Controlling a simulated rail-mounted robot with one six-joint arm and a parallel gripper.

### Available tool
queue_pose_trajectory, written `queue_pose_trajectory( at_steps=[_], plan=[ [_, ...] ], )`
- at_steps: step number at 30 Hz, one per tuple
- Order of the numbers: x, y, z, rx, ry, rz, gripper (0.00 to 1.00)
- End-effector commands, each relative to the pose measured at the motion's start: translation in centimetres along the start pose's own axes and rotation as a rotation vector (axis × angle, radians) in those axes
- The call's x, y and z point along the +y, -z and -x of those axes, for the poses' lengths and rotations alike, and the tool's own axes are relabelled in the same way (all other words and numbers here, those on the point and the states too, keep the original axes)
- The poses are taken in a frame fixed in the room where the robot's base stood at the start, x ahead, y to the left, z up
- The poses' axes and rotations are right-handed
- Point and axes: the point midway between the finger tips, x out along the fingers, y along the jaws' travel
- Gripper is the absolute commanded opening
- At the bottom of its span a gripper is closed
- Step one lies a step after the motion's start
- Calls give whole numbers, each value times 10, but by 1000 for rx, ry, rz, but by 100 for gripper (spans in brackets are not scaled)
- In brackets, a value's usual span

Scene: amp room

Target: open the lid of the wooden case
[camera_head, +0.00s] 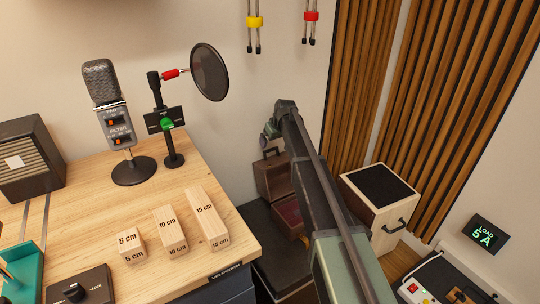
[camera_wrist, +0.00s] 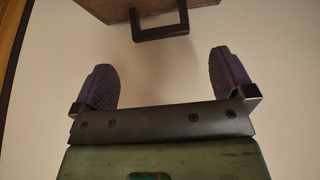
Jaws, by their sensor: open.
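The wooden case (camera_head: 290,211) stands on a dark low surface right of the workbench, partly hidden behind my arm. Its brown lid (camera_head: 272,176) stands raised at the back, and a dark red inside shows below it. A dark handle (camera_head: 270,152) sits on the lid's upper edge; it also shows in the wrist view (camera_wrist: 160,36), at the edge of a brown panel. My gripper (camera_wrist: 162,75) is open and empty, its two purple fingers spread wide and apart from the handle. In the head view my gripper (camera_head: 268,133) is just above the lid, partly hidden.
The workbench (camera_head: 185,263) on the left holds a microphone (camera_head: 110,115), a pop filter (camera_head: 209,72) and three marked wooden blocks (camera_head: 171,232). A pale wooden box (camera_head: 384,218) with a black top stands right of my arm. Slatted panels (camera_head: 455,90) cover the right wall.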

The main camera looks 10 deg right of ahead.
Motion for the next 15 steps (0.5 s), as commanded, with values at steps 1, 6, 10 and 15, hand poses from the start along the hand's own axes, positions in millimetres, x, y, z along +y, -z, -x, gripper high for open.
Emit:
queue_pose_trajectory(
  at_steps=[1,6,10,15],
  plan=[
    [0,-4,-26,0,0,0,100],
    [0,-2,-56,0,0,0,100],
    [0,0,-59,0,0,0,100],
    [0,0,-57,0,0,0,100]
  ],
)
